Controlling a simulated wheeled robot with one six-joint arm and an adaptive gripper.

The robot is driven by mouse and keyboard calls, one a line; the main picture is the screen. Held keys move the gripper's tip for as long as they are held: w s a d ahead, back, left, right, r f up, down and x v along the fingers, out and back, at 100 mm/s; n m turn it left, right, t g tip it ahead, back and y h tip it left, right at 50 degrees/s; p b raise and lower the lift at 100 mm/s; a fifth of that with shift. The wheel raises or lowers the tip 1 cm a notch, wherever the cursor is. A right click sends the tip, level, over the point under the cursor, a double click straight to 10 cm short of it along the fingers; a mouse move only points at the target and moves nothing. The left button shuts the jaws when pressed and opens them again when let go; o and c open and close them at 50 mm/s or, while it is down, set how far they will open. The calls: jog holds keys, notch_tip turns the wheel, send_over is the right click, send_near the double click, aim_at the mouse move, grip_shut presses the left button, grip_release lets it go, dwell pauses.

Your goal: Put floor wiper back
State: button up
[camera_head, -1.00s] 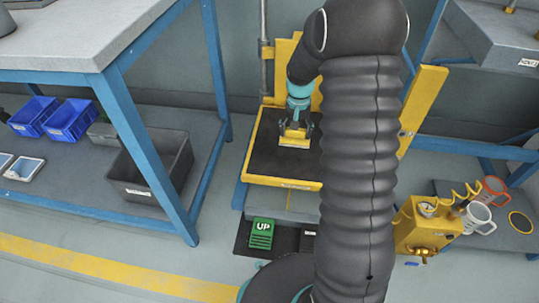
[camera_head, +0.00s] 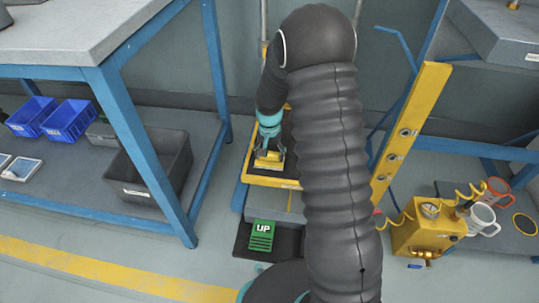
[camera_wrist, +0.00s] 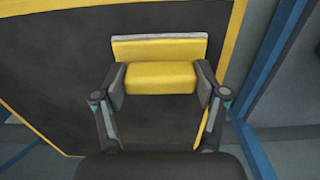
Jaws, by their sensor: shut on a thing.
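My gripper (camera_head: 268,150) is shut on a yellow piece (camera_head: 268,163) that looks like the floor wiper. In the wrist view the piece (camera_wrist: 160,77) is a yellow block with a grey strip along its far edge, held between both fingers (camera_wrist: 160,92). It is over the dark top of a yellow-rimmed platform (camera_head: 272,181), near the front rim in the head view. I cannot tell whether it touches the surface. My arm hides much of the platform's right side and back.
A yellow post with holes (camera_head: 408,130) leans right of my arm. A yellow air unit (camera_head: 425,232) with a coiled hose and mugs (camera_head: 481,217) are at the right. A blue-framed bench (camera_head: 135,140) with a grey bin (camera_head: 150,175) stands left. A green UP pedal (camera_head: 262,235) lies in front.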

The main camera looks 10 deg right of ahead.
jog(key=shift+f, duration=0.15)
jog(key=o, duration=1.2)
notch_tip(320, 180, up, 12)
jog(key=p, duration=0.2)
jog(key=s+r+n+t, duration=0.2)
jog(key=s+r+t, duration=0.1)
jog(key=s+r, duration=1.1)
jog(key=s+r+n+t, duration=0.1)
jog(key=s+r, duration=0.2)
jog(key=s, duration=0.4)
jog(key=s+r+n+t, duration=0.1)
jog(key=s+r, duration=0.2)
jog(key=s, duration=0.5)
jog(key=shift+s+n+t, duration=0.15)
jog(key=shift+n+t, duration=0.15)
